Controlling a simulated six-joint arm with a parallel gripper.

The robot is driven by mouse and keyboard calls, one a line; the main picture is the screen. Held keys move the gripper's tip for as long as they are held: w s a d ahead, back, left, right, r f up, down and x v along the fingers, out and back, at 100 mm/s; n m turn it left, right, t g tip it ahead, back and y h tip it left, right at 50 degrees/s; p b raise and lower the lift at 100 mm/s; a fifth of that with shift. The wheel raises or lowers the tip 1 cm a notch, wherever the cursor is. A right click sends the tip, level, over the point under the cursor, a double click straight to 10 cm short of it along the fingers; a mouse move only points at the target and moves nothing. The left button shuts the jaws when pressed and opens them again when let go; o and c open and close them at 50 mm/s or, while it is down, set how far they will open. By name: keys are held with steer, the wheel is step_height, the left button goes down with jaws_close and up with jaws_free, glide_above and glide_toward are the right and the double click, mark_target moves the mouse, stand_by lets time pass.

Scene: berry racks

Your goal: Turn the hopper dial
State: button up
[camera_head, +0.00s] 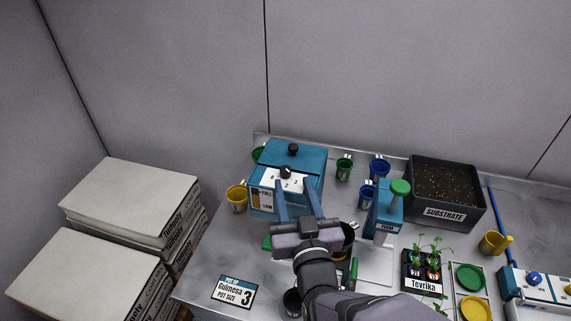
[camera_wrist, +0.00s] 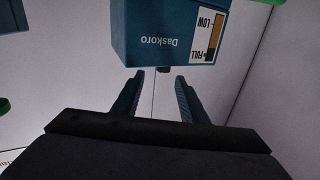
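The hopper is a blue box (camera_head: 313,160) with a lid, standing at the back left of the bench. Its black dial (camera_head: 286,172) sits on a white numbered panel (camera_head: 270,181) at the front. A separate black knob (camera_head: 293,148) is on the lid. My gripper (camera_head: 293,183) is open and empty, its two blue fingers spread in front of the hopper, just below the dial in the picture. In the wrist view the hopper (camera_wrist: 150,45) appears upside down beyond the open fingers (camera_wrist: 160,76). A small dark bit shows at its edge; I cannot tell if it is the dial.
A yellow cup (camera_head: 237,197) stands left of the hopper, with green and blue cups to the right. A blue device with a green knob (camera_head: 400,187) and a black substrate bin (camera_head: 445,214) are further right. A pot-size card (camera_head: 234,291) lies at the front left.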

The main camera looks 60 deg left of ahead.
mark_target(287, 173)
steer(key=shift+s+f+n, duration=0.1)
steer(key=shift+s+n, duration=0.15)
steer(key=shift+n, duration=0.15)
steer(key=shift+p+x, duration=1.55)
steer(key=shift+x, duration=1.35)
steer(key=shift+p+x, duration=0.3)
steer(key=shift+x, duration=0.5)
jaws_close()
